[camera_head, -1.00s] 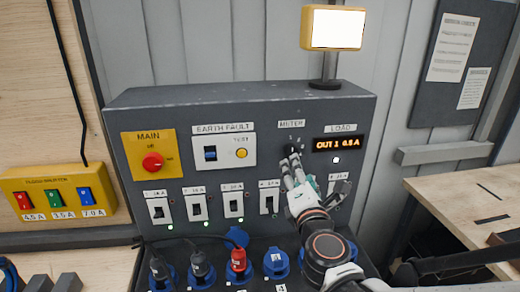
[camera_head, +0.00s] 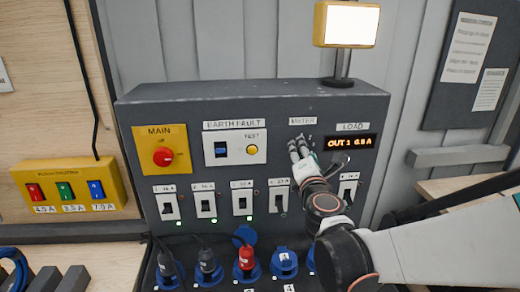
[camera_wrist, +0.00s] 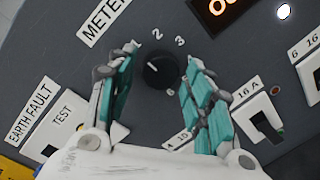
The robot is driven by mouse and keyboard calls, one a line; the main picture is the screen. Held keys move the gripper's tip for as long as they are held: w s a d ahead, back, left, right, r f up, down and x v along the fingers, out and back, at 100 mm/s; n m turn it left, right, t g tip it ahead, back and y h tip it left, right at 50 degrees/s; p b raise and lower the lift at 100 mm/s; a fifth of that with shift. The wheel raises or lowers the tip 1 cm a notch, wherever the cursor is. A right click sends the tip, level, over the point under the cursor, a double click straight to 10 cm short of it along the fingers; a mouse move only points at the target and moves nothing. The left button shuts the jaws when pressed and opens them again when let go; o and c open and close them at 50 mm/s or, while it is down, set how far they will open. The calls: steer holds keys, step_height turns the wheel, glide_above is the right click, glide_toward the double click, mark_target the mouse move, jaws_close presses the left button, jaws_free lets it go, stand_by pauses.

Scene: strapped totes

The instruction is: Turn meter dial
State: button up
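The meter dial (camera_wrist: 160,72) is a round black knob on the grey panel, with a white pointer mark aimed up and left. Numerals 2 and 3 show above it; the left finger covers the panel where the pointer aims. My gripper (camera_wrist: 162,56) is open, one teal-padded finger on each side of the dial, with small gaps that look clear of it. In the head view my gripper (camera_head: 298,146) reaches the panel under the METER label (camera_head: 302,121) and mostly hides the dial. The load display (camera_head: 351,142) reads OUT 1 and about 0.8 A.
Left of the dial are the earth fault plate (camera_head: 235,148) and the red main switch (camera_head: 162,157). A row of breaker switches (camera_head: 242,202) runs below, with sockets and plugs (camera_head: 246,262) under it. A lit lamp (camera_head: 346,24) stands on top of the box.

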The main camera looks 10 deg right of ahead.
steer(key=c, duration=0.6)
steer(key=shift+m, duration=0.3)
steer(key=m, duration=0.4)
steer(key=m+y+p, duration=0.1)
steer(key=m, duration=0.4)
steer(key=m+g+y, duration=0.1)
steer(key=m, duration=0.3)
steer(key=shift+s+r+m+p, duration=0.1)
steer(key=shift+r+m+p, duration=0.3)
